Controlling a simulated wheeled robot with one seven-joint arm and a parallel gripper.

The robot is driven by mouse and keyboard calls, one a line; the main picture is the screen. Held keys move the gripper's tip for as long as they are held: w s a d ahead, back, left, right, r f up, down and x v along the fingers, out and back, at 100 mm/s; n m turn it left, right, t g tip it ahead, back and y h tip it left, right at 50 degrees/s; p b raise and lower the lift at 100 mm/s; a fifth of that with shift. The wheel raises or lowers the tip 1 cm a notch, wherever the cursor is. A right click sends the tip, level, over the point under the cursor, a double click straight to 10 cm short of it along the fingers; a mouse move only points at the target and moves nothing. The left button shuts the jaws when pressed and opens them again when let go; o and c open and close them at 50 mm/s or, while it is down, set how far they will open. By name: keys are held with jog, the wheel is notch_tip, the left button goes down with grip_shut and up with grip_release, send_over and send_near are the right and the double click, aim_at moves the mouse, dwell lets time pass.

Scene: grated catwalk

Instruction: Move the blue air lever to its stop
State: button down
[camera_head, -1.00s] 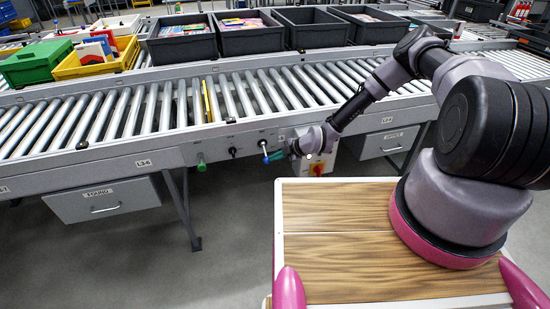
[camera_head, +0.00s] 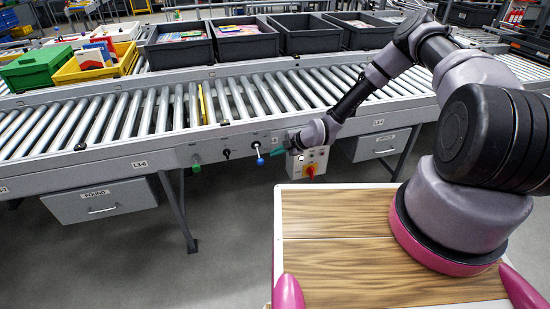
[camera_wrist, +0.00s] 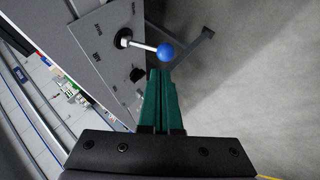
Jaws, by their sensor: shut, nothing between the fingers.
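The air lever is a blue ball (camera_head: 260,161) on a thin metal stem, on the front side panel of the roller conveyor. In the wrist view the blue ball (camera_wrist: 165,51) sits at the end of the stem, which comes from a dark round socket in the grey panel. My gripper (camera_head: 277,153) is just right of the ball in the head view. In the wrist view its green fingers (camera_wrist: 160,73) are together and empty, with their tips just short of the ball. Whether they touch it I cannot tell.
Left of the lever are a black knob (camera_head: 227,153) and a green knob (camera_head: 196,166). A box with a red and yellow switch (camera_head: 311,171) hangs right of my gripper. Grey bins (camera_head: 245,46) stand beyond the rollers. The floor below the lever is clear.

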jog(key=d+r+m+h, duration=0.5)
jog(key=d+r, duration=1.2)
jog(key=r, duration=0.3)
jog(key=s+d+r+m+h, duration=0.2)
jog(key=d+r+m, duration=0.15)
jog(key=r, duration=0.55)
jog(key=s+d+r+m+h, duration=0.1)
jog(key=s+d+r+m, duration=0.2)
jog(key=r, duration=0.6)
jog(key=s+r+m+t+y, duration=0.1)
jog(key=s+r+m+t, duration=0.1)
jog(key=s+r+m, duration=1.4)
jog(key=s+r, duration=0.4)
jog(key=s, duration=0.3)
jog(key=shift+d+r+t, duration=0.3)
jog(key=shift+r+t, duration=0.05)
jog(key=shift+t, duration=0.05)
jog(key=c, duration=1.5)
grip_release()
jog(key=shift+c, duration=0.2)
